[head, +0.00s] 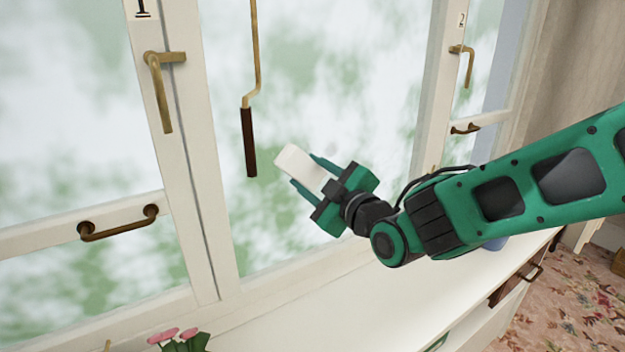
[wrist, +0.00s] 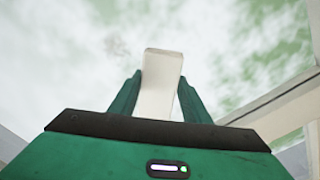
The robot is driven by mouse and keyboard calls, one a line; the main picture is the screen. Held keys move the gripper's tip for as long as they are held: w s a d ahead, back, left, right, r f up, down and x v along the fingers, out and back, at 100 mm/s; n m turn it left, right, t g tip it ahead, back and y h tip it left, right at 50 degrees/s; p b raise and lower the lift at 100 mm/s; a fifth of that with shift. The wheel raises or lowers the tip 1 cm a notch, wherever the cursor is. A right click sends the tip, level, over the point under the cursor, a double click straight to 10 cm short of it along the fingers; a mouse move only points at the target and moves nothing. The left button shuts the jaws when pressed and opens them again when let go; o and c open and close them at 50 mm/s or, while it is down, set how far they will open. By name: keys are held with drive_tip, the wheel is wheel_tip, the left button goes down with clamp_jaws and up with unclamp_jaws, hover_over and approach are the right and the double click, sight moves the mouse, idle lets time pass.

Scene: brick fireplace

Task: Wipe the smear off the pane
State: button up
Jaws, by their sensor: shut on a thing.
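My gripper (head: 312,176) is shut on a white block-like wiper (head: 299,165), held in front of the middle pane (head: 345,75). In the wrist view the wiper (wrist: 160,80) stands out between the two green fingers of my gripper (wrist: 158,92). A faint greyish smear (wrist: 117,46) shows on the pane up and left of the wiper's tip in the wrist view. I cannot clearly make out the smear in the head view. I cannot tell whether the wiper touches the glass.
A brass rod with a dark handle (head: 249,142) hangs in front of the pane, left of my gripper. Brass window handles (head: 160,90) are on the frames. The white sill (head: 330,300) below is mostly clear, with pink flowers (head: 178,335) at its lower left.

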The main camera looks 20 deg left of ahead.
sight(371, 147)
drive_tip(key=shift+r, duration=0.45)
drive_tip(key=shift+w+d, duration=2.25)
drive_tip(key=shift+w, duration=0.4)
drive_tip(key=shift+w+d, duration=2.2)
drive_tip(key=shift+w, duration=0.45)
drive_tip(key=shift+w+d, duration=2.25)
drive_tip(key=shift+w, duration=0.4)
drive_tip(key=shift+s, duration=0.1)
drive_tip(key=shift+v, duration=2.95)
drive_tip(key=shift+d, duration=0.1)
drive_tip(key=v, duration=0.2)
drive_tip(key=shift+s+d, duration=0.25)
drive_tip(key=shift+s, duration=0.1)
drive_tip(key=shift+f, duration=0.1)
